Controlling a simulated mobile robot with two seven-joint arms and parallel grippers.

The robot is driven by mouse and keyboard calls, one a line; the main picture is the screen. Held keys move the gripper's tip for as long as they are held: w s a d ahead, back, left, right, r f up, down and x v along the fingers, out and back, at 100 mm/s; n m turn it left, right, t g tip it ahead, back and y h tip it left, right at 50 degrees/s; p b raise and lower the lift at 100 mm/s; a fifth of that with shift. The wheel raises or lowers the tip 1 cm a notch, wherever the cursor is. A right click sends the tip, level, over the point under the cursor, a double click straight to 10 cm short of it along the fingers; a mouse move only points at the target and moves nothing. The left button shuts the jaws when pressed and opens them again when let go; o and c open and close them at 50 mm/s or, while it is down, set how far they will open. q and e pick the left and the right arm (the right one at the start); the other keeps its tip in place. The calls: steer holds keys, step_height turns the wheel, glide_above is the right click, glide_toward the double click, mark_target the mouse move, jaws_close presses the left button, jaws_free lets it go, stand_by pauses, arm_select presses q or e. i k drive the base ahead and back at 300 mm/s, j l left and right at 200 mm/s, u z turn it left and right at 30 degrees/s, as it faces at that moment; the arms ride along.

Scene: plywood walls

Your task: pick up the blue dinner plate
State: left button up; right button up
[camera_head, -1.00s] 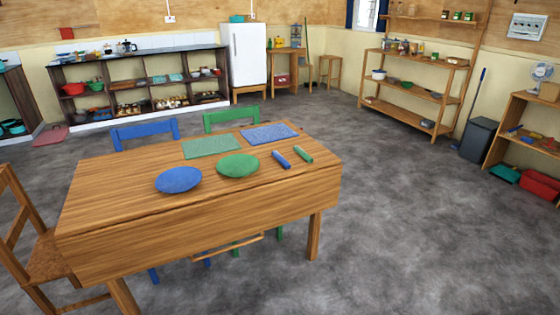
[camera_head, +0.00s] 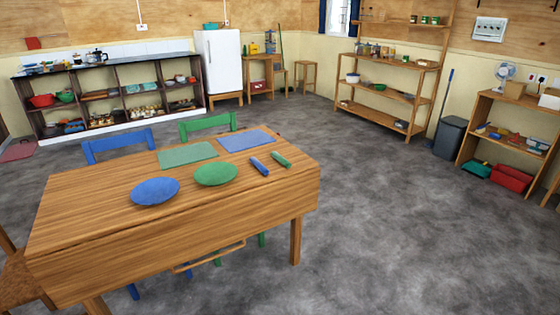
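The blue dinner plate (camera_head: 155,191) lies flat on the wooden table (camera_head: 100,230), near its front edge and left of the middle. A green plate (camera_head: 216,174) lies just to its right. Neither of my grippers is in view, so their state does not show.
Green (camera_head: 187,154) and blue (camera_head: 246,141) mats lie behind the plates. Blue (camera_head: 259,166) and green (camera_head: 281,160) rolled items lie at right. Blue (camera_head: 118,146) and green (camera_head: 208,124) chairs stand behind the table; a wooden chair (camera_head: 20,285) is at lower left.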

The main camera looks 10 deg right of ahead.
mark_target(154, 191)
steer(key=i+l+u, duration=0.15)
steer(key=i+l, duration=0.2)
steer(key=i+l+u, duration=0.15)
steer(key=i+l, duration=0.25)
steer(key=i+l+u, duration=0.15)
steer(key=i+l, duration=0.25)
steer(key=i+l+u, duration=0.15)
steer(key=i+l, duration=0.25)
steer(key=i+l+u, duration=0.15)
steer(key=i+l, duration=0.15)
steer(key=l, duration=0.3)
